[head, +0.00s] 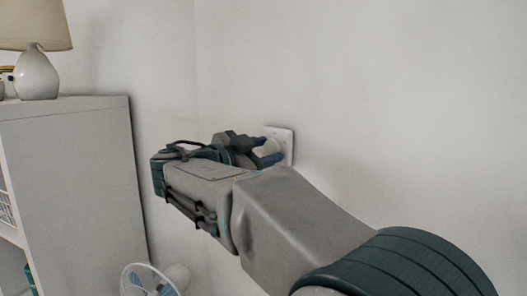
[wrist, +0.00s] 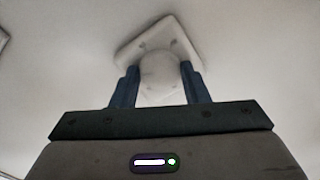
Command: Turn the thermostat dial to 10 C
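The thermostat is a white square plate (head: 286,136) on the wall, with a pale round dial (head: 272,148) standing out from it. The wrist view also shows the plate (wrist: 182,42) and the dial (wrist: 160,72). My gripper (head: 266,149) reaches to the dial from the left, its two dark blue fingers on either side of it. In the wrist view the fingers (wrist: 160,86) stand apart by about the dial's width and appear to touch its sides. No scale or pointer mark is legible, so the set temperature cannot be read.
A white cabinet (head: 75,165) stands at the left, with a lamp (head: 38,75) on top. A small white fan (head: 148,282) is low beside the cabinet. The wall right of the plate is bare.

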